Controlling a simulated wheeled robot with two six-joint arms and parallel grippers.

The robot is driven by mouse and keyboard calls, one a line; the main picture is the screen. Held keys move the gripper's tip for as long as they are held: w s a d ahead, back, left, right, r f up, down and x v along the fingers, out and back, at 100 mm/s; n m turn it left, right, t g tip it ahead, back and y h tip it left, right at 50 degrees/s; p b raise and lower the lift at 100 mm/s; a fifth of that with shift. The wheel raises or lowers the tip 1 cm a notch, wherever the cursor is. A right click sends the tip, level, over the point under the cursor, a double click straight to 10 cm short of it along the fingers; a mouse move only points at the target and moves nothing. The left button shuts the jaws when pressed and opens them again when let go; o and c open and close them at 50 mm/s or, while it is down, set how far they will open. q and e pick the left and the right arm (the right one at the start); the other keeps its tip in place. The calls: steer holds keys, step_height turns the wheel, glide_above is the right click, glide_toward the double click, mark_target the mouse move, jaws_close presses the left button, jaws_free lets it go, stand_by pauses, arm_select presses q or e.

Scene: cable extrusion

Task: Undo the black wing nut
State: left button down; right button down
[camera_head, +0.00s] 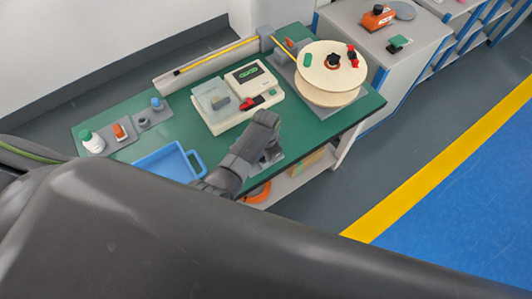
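The spool lies flat at the back right of the green table (362,104). The dark wrist of an arm that seems to be my left one reaches over the table's front edge, with its gripper (270,157) low there. This gripper is in front of and to the left of the spool, apart from the wing nut. Its fingers are too small and hidden to tell open or shut. I see no second gripper.
A white device (236,119) with a clear cover stands left of the spool. A blue tray (150,165) and a panel of buttons (94,145) are at the left. A long yellow rod (215,55) runs along the back. My dark arm link hides the lower picture.

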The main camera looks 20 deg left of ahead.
arm_select(q)
steer(key=shift+w, duration=0.1)
steer(key=c, duration=1.3)
jaws_free()
steer(key=shift+r, duration=0.55)
step_height(320, 180, up, 16)
steer(key=shift+r+b, duration=0.2)
steer(key=shift+b, duration=0.6)
